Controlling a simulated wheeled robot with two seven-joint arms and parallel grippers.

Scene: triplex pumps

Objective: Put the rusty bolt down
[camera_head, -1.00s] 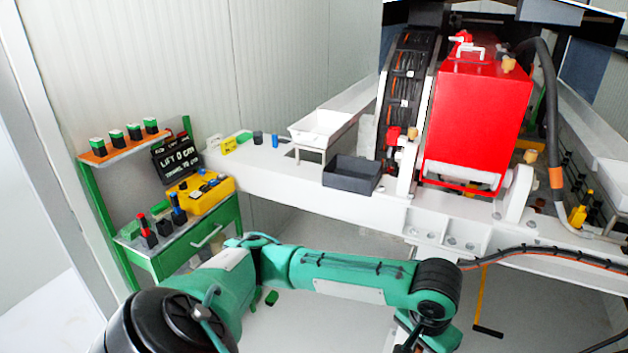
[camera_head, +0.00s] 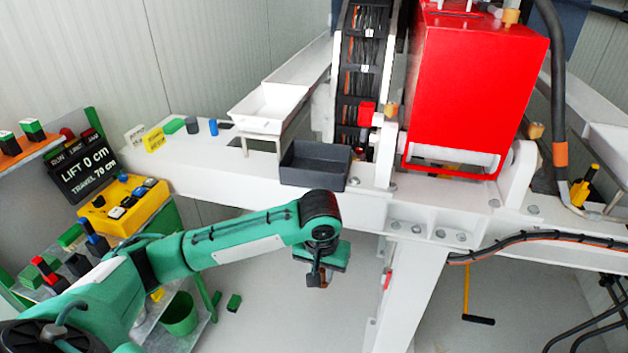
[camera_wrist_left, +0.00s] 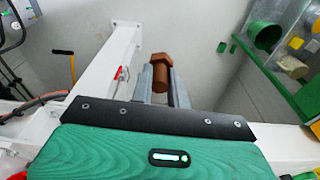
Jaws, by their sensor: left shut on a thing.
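My left gripper (camera_head: 317,278) hangs in open space in the head view, in front of the white beam and left of its slanted leg. In the left wrist view its two grey fingers (camera_wrist_left: 161,88) are shut on the rusty bolt (camera_wrist_left: 162,70). The bolt is brown with a wide head, and it sits between the fingertips clear of any surface. In the head view only a small brown bit of it shows under the gripper. My right gripper is not in view.
A dark open tray (camera_head: 300,178) sits on the white beam (camera_head: 225,172), beside a white trough (camera_head: 268,112) and the red pump housing (camera_head: 474,85). A green bin (camera_head: 180,315) stands low at left. A yellow control box (camera_head: 122,205) is on the green bench. Floor below the gripper looks clear.

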